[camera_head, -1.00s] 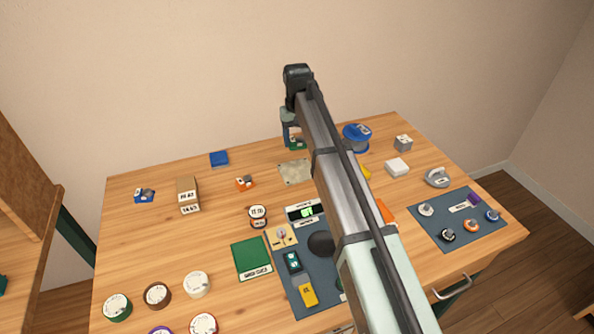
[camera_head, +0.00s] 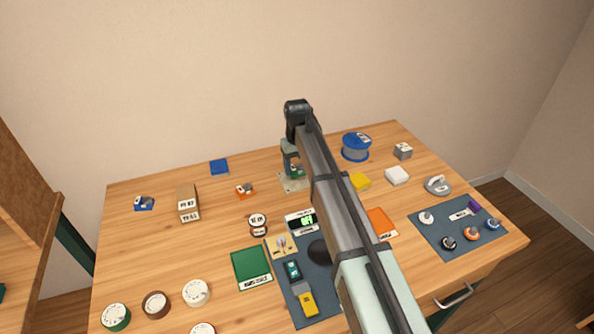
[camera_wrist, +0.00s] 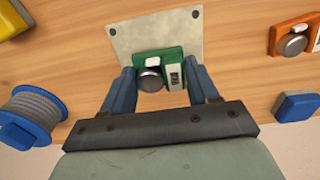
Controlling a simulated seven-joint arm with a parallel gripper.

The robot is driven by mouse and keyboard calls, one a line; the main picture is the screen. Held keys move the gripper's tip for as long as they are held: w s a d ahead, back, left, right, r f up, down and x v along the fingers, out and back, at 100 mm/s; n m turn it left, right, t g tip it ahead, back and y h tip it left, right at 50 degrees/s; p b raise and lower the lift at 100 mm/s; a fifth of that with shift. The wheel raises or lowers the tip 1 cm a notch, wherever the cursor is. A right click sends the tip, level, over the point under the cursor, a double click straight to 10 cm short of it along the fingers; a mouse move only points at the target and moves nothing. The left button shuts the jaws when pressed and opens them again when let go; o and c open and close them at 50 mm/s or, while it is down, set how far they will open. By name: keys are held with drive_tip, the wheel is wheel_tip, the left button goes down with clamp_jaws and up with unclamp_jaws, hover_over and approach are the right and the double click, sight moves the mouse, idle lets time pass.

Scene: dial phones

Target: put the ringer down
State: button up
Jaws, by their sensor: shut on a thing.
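My gripper (camera_wrist: 162,76) is shut on a green ringer (camera_wrist: 176,58), a small green block with a silver bell dome and a dark-marked white label. In the wrist view the ringer sits between the blue fingers and overlaps the near part of a beige plate (camera_wrist: 135,40). In the head view my gripper (camera_head: 292,168) and the green ringer (camera_head: 297,170) are low over the beige plate (camera_head: 290,186), at the back middle of the table. I cannot tell whether the ringer touches the plate.
A blue-topped spool (camera_head: 356,148) and a yellow block (camera_head: 360,181) lie to the right. An orange ringer (camera_head: 245,190), a blue block (camera_head: 219,166) and a blue ringer (camera_head: 144,203) lie to the left. A dark mat (camera_head: 310,312) with small parts lies nearer, partly behind my arm.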

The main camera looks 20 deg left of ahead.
sight(297, 166)
drive_tip(key=shift+f, duration=1)
drive_tip(key=shift+f, duration=0.1)
drive_tip(key=o, duration=1.2)
wheel_tip(297, 166, up, 12)
